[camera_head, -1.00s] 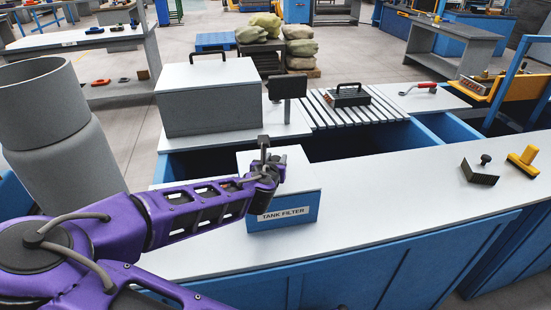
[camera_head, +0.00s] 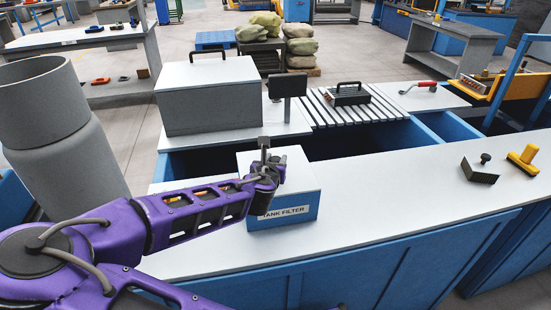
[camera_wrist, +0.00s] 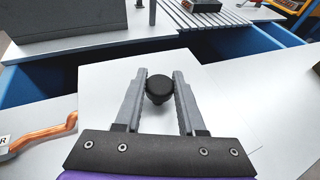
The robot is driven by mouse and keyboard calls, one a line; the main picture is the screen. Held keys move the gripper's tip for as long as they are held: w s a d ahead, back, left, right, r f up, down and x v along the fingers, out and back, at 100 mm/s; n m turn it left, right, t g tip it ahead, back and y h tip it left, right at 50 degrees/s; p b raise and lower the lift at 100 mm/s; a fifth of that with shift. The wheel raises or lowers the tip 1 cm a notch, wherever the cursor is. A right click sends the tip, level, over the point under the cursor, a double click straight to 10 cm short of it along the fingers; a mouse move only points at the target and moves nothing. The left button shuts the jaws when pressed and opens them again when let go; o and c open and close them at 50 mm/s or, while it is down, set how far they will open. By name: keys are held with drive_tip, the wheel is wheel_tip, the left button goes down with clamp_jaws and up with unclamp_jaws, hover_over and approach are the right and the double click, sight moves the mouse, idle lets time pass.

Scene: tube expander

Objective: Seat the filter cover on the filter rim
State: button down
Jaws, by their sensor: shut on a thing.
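The filter is a blue box (camera_head: 300,212) labelled TANK FILTER on the white bench top in the head view. The filter cover (camera_head: 300,172) is a flat white plate above the box, roughly lined up with it; I cannot tell whether a gap is left at the rim. In the wrist view the cover (camera_wrist: 105,85) lies under my gripper (camera_wrist: 160,74), whose two grey fingers are shut on the cover's round black knob (camera_wrist: 159,90). In the head view my gripper (camera_head: 266,168) is over the cover. The rim is hidden.
Behind the filter is an open blue-edged trough (camera_head: 340,143). A grey lidded box (camera_head: 210,95) and a small dark screen (camera_head: 287,85) stand beyond it. A copper pipe (camera_wrist: 40,133) shows at left in the wrist view.

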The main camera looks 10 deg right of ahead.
drive_tip(key=shift+c, duration=2.1)
unclamp_jaws()
drive_tip(key=o, duration=0.4)
